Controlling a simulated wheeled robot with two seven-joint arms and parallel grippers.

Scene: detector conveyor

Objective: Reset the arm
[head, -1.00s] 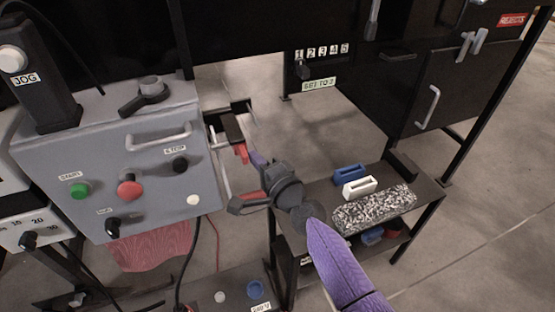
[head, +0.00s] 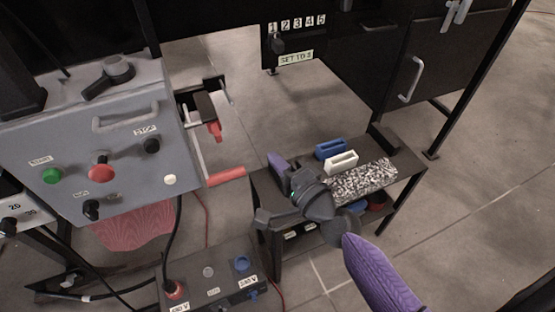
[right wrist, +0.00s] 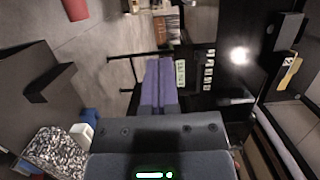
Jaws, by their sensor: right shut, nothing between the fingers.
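A metal lever arm with a red grip (head: 226,176) hangs from the right side of the grey control box (head: 85,140) in the head view. A smaller red clamp-like part (head: 214,131) sits above it. My right gripper (head: 277,162) is to the right of the red grip, apart from it, over the left end of the small black table. Its purple fingers are shut with nothing between them, and they also show closed together in the right wrist view (right wrist: 159,85). My left gripper is not in view.
The black table (head: 408,168) holds a blue block (head: 332,148), a white block (head: 341,162) and a speckled block (head: 362,180). A dial (head: 290,43) numbered 1 to 5, labelled "SET TO 2", is on the black machine.

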